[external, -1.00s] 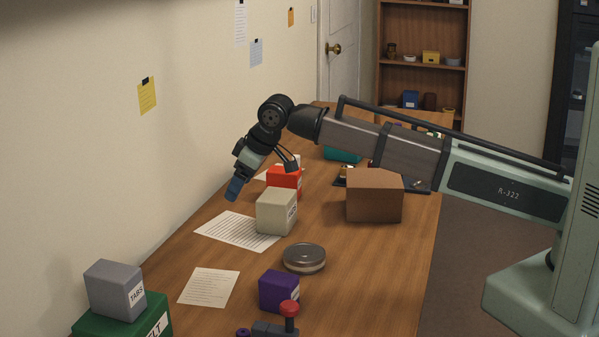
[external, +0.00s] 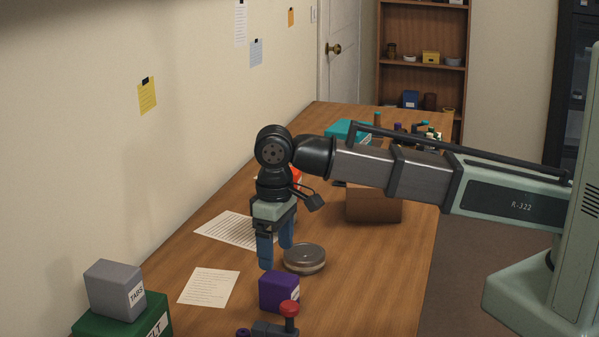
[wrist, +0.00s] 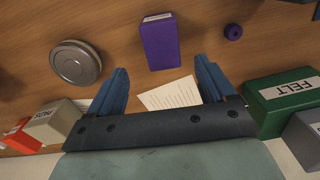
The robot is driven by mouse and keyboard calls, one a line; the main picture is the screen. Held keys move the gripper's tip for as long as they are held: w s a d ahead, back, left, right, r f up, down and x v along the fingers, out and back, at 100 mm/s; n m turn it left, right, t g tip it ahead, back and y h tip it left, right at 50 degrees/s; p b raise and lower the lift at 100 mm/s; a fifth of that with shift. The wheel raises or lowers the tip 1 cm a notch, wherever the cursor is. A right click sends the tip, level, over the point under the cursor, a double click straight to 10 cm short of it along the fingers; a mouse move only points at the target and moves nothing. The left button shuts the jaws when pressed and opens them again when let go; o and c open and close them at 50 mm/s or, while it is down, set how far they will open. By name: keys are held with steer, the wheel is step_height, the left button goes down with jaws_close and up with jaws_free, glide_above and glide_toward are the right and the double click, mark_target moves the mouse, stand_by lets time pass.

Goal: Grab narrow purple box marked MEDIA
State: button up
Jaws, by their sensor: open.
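The purple box (external: 275,293) stands on the near part of the wooden table, with a sliver of pale label on its right side that I cannot read. In the wrist view the purple box (wrist: 160,45) lies beyond and between my fingers, with a pale strip on its far end. My gripper (external: 276,256) is open and empty, pointing down with blue fingers, above the table and behind the box in the external view. Its fingers also show in the wrist view (wrist: 161,68), apart from the box.
A round metal tin (external: 304,257) is beside my fingers. A red-knobbed dark device (external: 275,328) stands just in front of the purple box. A grey TABS box (external: 115,288) sits on a green box (external: 155,325) at left. A paper sheet (external: 209,287) lies flat. A brown box (external: 374,207) stands farther back.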

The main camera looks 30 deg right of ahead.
mark_target(277, 276)
step_height(277, 276, down, 5)
steer(key=shift+f, duration=0.1)
steer(key=shift+s+f, duration=0.2)
steer(key=shift+f, duration=1.1)
steer(key=shift+s+f, duration=0.15)
steer(key=shift+f, duration=1.1)
steer(key=shift+c, duration=0.4)
steer(key=c, duration=1)
